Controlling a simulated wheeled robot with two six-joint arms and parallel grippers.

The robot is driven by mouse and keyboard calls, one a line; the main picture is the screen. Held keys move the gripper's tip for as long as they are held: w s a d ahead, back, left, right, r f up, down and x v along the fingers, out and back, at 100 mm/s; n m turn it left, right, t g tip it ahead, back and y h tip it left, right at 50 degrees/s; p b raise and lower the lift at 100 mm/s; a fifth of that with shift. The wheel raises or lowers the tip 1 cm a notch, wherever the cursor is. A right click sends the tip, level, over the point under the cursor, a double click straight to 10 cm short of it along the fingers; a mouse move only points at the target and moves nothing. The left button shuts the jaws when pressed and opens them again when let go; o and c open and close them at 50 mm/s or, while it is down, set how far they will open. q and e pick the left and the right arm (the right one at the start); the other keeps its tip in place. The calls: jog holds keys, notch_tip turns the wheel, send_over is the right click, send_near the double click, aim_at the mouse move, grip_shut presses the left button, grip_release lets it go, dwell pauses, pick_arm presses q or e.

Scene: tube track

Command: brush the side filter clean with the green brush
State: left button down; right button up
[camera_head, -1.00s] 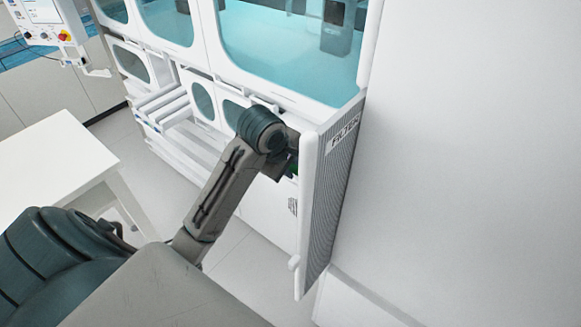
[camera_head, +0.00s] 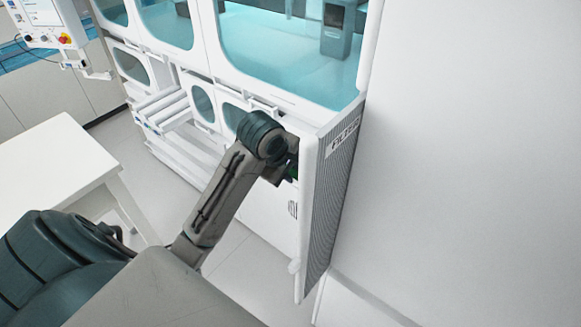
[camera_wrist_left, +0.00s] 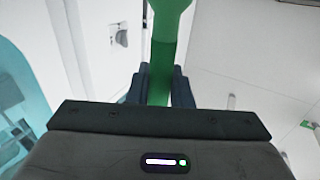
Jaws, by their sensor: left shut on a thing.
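The side filter (camera_head: 330,195) is a grey ridged panel marked FILTER on the side of the white machine, at right of centre in the head view. The green brush (camera_wrist_left: 163,68) stands out from my left gripper (camera_wrist_left: 160,88) in the left wrist view, and its far end is cut off by the top edge. My left gripper is shut on the brush handle. In the head view only a small green bit (camera_head: 292,172) shows beside the filter's left edge; my arm hides the rest. I cannot tell whether the brush touches the filter. My right gripper is not in view.
The white machine (camera_head: 258,205) with blue windows stands behind my left arm. An open drawer (camera_head: 160,112) juts out at its left. A white table (camera_head: 50,165) stands at the left. Clear floor (camera_head: 235,265) lies below my arm.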

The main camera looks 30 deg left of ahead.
pick_arm(q)
jog(key=shift+r, duration=0.15)
jog(key=shift+r, duration=0.75)
notch_tip(320, 180, down, 7)
dwell(1.7)
jog(key=shift+r, duration=0.15)
jog(key=shift+r, duration=1.8)
jog(key=shift+f, duration=0.1)
jog(key=shift+f, duration=1.75)
jog(key=shift+r, duration=0.15)
